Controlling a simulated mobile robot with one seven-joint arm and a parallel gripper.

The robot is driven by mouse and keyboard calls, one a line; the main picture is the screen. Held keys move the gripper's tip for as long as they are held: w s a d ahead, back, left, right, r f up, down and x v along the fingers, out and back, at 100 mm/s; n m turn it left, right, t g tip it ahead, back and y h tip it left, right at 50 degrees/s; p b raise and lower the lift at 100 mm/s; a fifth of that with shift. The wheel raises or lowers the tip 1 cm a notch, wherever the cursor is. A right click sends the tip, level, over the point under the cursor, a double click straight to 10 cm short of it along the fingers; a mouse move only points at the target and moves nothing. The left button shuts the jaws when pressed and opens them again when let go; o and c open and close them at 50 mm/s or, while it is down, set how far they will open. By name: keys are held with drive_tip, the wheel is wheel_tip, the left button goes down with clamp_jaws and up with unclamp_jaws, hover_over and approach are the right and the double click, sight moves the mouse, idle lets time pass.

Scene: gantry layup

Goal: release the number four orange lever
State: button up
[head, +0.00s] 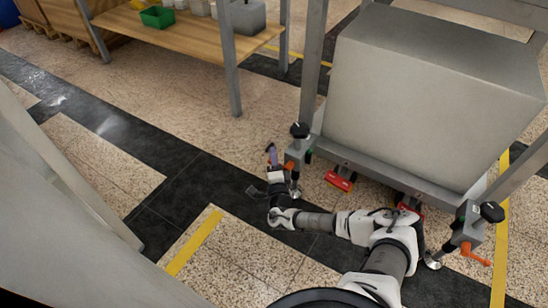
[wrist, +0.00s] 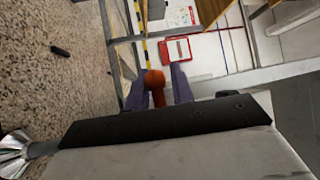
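An orange lever (head: 289,165) is on the left corner clamp of the grey frame under the big block in the head view, partly hidden by my gripper. My gripper (head: 274,158) is at this lever, low near the floor. In the wrist view the lever's rounded orange end (wrist: 155,80) lies between the two purple fingers of my gripper (wrist: 160,90). The fingers are spread, with a small gap showing on the right side; contact on the left cannot be told. A second orange lever (head: 475,254) is on the right corner clamp. No number can be read on either.
A large grey block (head: 425,100) stands on the frame, with a red pedal (head: 339,180) below its front edge. Black knobs top the corner posts (head: 299,130) and (head: 491,211). A wooden bench (head: 180,35) is behind left. The floor to the left is clear.

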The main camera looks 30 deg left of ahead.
drive_tip(key=p+v, duration=0.4)
drive_tip(key=v, duration=0.9)
drive_tip(key=shift+s+d+p, duration=0.25)
drive_tip(key=shift+p, duration=0.15)
drive_tip(key=shift+f, duration=0.1)
